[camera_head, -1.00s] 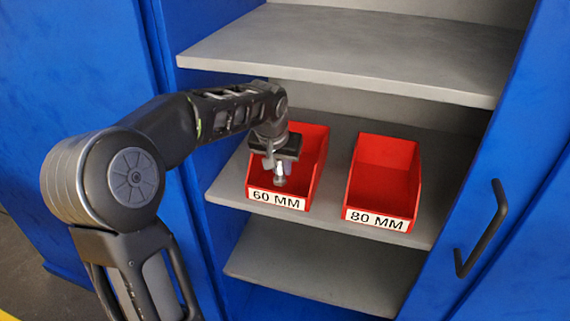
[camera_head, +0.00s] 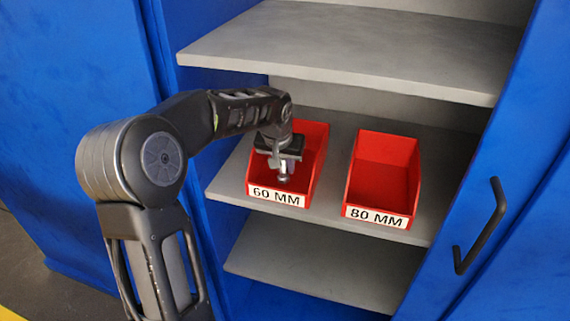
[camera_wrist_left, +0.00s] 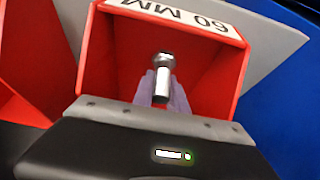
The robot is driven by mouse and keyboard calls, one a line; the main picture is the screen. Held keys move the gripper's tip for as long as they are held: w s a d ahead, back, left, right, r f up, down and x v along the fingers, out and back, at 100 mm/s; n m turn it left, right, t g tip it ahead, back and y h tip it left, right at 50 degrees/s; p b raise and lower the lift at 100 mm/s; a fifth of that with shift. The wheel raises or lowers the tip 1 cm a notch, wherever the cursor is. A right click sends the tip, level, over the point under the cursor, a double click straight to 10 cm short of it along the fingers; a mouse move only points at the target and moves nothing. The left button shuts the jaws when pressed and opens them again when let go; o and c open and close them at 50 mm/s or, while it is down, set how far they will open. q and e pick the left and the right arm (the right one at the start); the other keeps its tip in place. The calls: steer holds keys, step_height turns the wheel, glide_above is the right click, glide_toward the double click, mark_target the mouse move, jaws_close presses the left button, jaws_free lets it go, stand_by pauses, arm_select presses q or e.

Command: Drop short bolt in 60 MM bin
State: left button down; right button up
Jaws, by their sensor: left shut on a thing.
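My left gripper (camera_head: 281,166) points down into the red 60 MM bin (camera_head: 314,150) on the middle shelf. It is shut on a short silver bolt (camera_head: 284,179), held near the bin's labelled front wall. In the left wrist view the bolt (camera_wrist_left: 162,72) sits between the fingertips (camera_wrist_left: 163,88), over the open bin (camera_wrist_left: 205,75), with the label at the top. How far the bolt is above the bin floor is hard to tell. My right gripper is not in view.
A red 80 MM bin (camera_head: 384,170) stands empty to the right on the same shelf (camera_head: 336,190). An upper shelf (camera_head: 350,50) lies above my forearm. Blue cabinet doors flank the shelves, with a dark handle (camera_head: 484,230) on the right one.

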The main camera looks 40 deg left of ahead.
arm_select(q)
steer(key=shift+f, duration=0.3)
steer(key=c, duration=1.3)
jaws_free()
steer(key=shift+r+p, duration=0.35)
steer(key=shift+r, duration=0.5)
steer(key=s+d+b, duration=0.1)
steer(key=s, duration=0.3)
steer(key=s+d+b, duration=0.1)
steer(key=s, duration=0.3)
steer(key=s+d+b, duration=0.1)
steer(key=s+d, duration=0.1)
steer(key=s, duration=0.2)
steer(key=shift+d+r+b, duration=0.1)
steer(key=shift+r+b, duration=0.2)
steer(key=shift+b, duration=0.1)
steer(key=shift+w, duration=0.1)
